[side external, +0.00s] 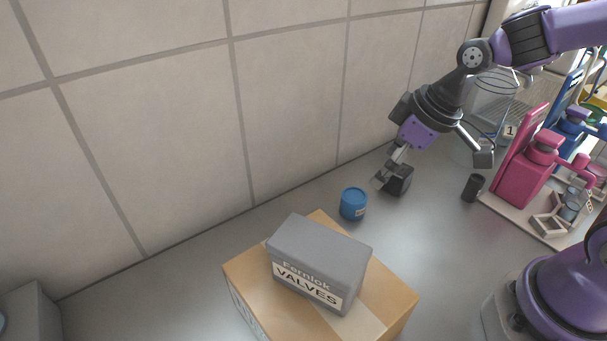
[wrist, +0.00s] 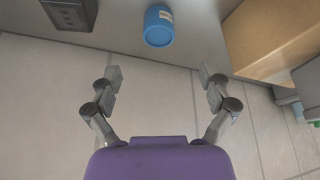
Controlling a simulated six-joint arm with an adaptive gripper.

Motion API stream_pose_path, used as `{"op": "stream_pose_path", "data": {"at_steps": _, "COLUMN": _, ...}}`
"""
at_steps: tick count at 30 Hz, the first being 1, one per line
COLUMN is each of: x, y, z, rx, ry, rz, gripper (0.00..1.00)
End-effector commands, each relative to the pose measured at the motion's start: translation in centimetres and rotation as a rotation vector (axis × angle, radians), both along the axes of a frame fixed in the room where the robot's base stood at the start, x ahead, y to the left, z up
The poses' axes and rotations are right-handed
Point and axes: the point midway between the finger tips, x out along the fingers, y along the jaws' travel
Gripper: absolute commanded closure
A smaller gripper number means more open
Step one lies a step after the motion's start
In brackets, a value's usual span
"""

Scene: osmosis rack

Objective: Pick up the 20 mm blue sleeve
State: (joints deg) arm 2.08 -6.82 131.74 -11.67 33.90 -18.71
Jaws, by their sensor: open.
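The blue sleeve (side external: 354,204) is a short blue cylinder with a small pale label, standing on the grey bench near the tiled wall. In the wrist view the blue sleeve (wrist: 158,27) shows at the top, ahead of and between the open fingers, apart from them. My gripper (side external: 382,178) is open and above the bench, up and to the right of the sleeve in the side view. In the wrist view my gripper (wrist: 160,84) has both fingers spread with nothing between them.
A black box (side external: 399,180) stands right of the sleeve, close to my gripper; it also shows in the wrist view (wrist: 70,13). A cardboard box (side external: 398,300) bears a grey valves box (side external: 325,255) in front. A dark cylinder (side external: 472,188) and a pink rack (side external: 530,172) stand further right.

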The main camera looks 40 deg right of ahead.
Motion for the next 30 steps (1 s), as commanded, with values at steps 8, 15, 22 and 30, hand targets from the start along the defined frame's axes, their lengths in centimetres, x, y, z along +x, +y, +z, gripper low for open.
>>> {"op": "stream_pose_path", "data": {"at_steps": 8, "x": 1.5, "y": 0.9, "z": -3.7, "rx": 0.007, "ry": 0.012, "rz": 0.04, "gripper": 0.09}}
{"op": "stream_pose_path", "data": {"at_steps": 15, "x": 2.4, "y": 1.2, "z": -5.7, "rx": 0.006, "ry": 0.008, "rz": 0.038, "gripper": 0.09}}
{"op": "stream_pose_path", "data": {"at_steps": 22, "x": 3.4, "y": 1.3, "z": -8.4, "rx": 0.006, "ry": 0.011, "rz": 0.038, "gripper": 0.09}}
{"op": "stream_pose_path", "data": {"at_steps": 30, "x": 4.3, "y": 1.7, "z": -10.5, "rx": 0.006, "ry": 0.007, "rz": 0.037, "gripper": 0.09}}
